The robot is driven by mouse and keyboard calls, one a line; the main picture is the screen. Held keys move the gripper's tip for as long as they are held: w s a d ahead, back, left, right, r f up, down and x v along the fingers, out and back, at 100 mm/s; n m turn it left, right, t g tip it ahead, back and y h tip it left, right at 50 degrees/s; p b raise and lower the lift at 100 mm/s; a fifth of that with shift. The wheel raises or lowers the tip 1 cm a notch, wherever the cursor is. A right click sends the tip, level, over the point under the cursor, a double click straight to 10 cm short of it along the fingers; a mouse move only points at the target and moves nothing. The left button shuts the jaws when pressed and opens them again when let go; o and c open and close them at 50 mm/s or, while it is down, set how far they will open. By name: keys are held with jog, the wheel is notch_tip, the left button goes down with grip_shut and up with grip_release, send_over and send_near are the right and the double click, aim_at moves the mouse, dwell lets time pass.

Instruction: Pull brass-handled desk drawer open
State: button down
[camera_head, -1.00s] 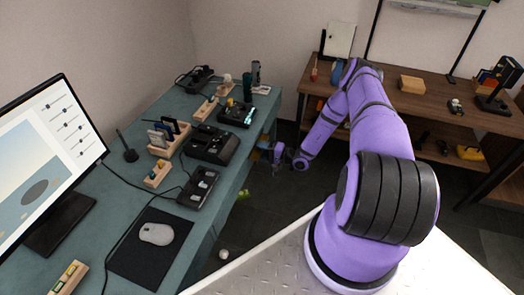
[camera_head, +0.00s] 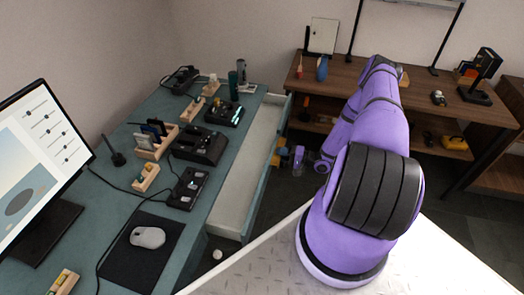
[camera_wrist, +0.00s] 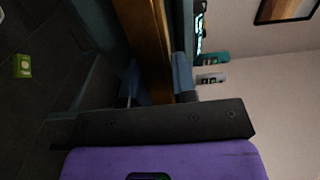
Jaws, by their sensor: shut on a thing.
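The teal desk's drawer (camera_head: 246,180) stands well out from under the desktop, and its pale, empty-looking inside shows. Its brass handle (camera_head: 277,152) is on the outer face, on the right side. My gripper (camera_head: 285,157) is at that handle, small and partly hidden in the head view. In the wrist view the brass handle (camera_wrist: 150,45) runs between the two fingers of my gripper (camera_wrist: 156,80), one on each side. The gripper is shut on the handle. The exact contact at the fingertips is dark.
The desktop (camera_head: 120,195) holds a monitor (camera_head: 35,165), a mouse (camera_head: 148,237) and several small trays and devices. A wooden shelf table (camera_head: 440,110) stands at the back right. A small white ball (camera_head: 217,254) lies low beside the desk. Dark floor lies between drawer and shelf.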

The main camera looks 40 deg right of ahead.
jog(key=v, duration=1.7)
jog(key=shift+s+f, duration=0.35)
jog(key=shift+s, duration=0.1)
jog(key=shift+d, duration=0.1)
jog(key=c, duration=1.1)
grip_release()
jog(key=shift+c, duration=0.2)
jog(key=shift+o, duration=0.7)
jog(key=shift+w+r, duration=0.1)
jog(key=shift+w, duration=0.05)
jog(key=shift+d, duration=0.1)
jog(key=v, duration=1)
jog(key=shift+s+d, duration=0.25)
jog(key=shift+s, duration=0.1)
jog(key=shift+w+r, duration=0.1)
